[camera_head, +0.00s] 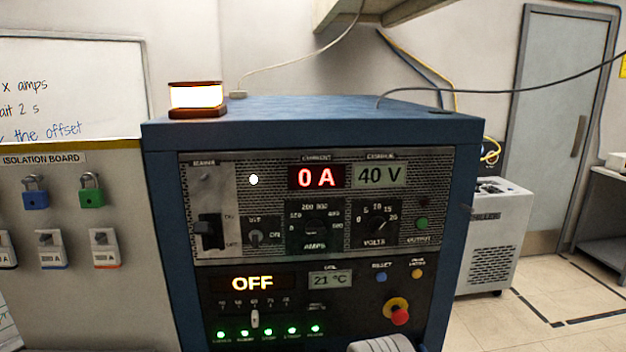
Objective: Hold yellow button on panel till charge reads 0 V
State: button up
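The panel is the front of a blue cabinet (310,115) that stands in the middle of the view. The small yellow button (417,273) is at the right of the lower panel, just right of a blue reset button (381,277). Nothing touches it. The charge display (380,175) at the upper right of the panel reads 40 V. The current display (317,177) beside it reads 0 A in red. A lower display (252,283) reads OFF. A grey rounded part at the bottom edge seems to be mine; I cannot make out my gripper's fingers.
A red emergency knob (398,312) on a yellow base sticks out below the yellow button. A lit lamp (196,97) and cables sit on the cabinet top. An isolation board (75,215) with padlocks is at left. Floor at right is open.

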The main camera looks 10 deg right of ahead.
grip_shut()
dwell(1.2)
